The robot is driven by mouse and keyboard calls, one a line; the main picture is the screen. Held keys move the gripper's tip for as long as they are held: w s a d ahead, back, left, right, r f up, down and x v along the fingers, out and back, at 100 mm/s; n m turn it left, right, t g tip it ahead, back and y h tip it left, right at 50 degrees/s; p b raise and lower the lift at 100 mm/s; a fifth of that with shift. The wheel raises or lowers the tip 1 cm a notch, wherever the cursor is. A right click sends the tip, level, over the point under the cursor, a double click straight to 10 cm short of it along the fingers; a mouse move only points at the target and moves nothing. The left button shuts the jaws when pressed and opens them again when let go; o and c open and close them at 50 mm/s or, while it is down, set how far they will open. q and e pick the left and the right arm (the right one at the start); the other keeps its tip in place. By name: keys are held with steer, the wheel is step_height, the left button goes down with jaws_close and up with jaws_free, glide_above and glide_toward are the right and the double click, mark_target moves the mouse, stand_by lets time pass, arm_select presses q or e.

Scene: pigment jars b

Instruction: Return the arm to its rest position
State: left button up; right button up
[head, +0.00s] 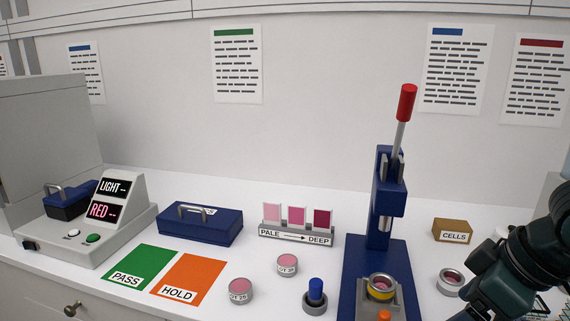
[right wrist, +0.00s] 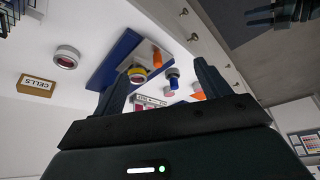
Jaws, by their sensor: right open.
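My right arm (head: 525,262) comes in at the lower right of the head view, beside the blue press and in front of the cells box. Its fingertips are not clearly visible there. In the right wrist view my right gripper (right wrist: 164,72) has its two dark fingers spread apart with nothing held between them. The press and jars show beyond the fingers, in a tilted view. My left gripper is not in the head view.
The blue press (head: 379,250) with a red-tipped lever holds a yellow-ringed cup (head: 380,293). A jar (head: 451,281) sits between press and arm; the cells box (head: 453,231) is behind. Pink jars (head: 240,291) (head: 287,265) and a blue-knobbed tool (head: 315,297) stand left.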

steer(key=s+a+f+t+y, duration=0.1)
steer(key=a+f, duration=0.3)
steer(key=f, duration=0.4)
steer(key=s+a+f, duration=0.1)
steer(key=a+f, duration=0.4)
steer(key=f, duration=0.2)
steer(key=s+d+f+m+g+h, duration=0.1)
steer(key=s+d+f+m+h, duration=0.15)
steer(key=s+f, duration=0.4)
steer(key=s+d+f+m+h, duration=0.25)
steer(key=s+f+m, duration=0.2)
steer(key=s, duration=0.25)
steer(key=w+a+f+n+t+y+p, duration=0.1)
steer(key=w+a+f+t+y+p, duration=0.1)
steer(key=w+a+f+t+y, duration=0.2)
steer(key=w+a+t, duration=0.2)
steer(key=w+t, duration=0.1)
steer(key=shift+f+n+p, duration=0.2)
steer(key=shift+n+p, duration=0.1)
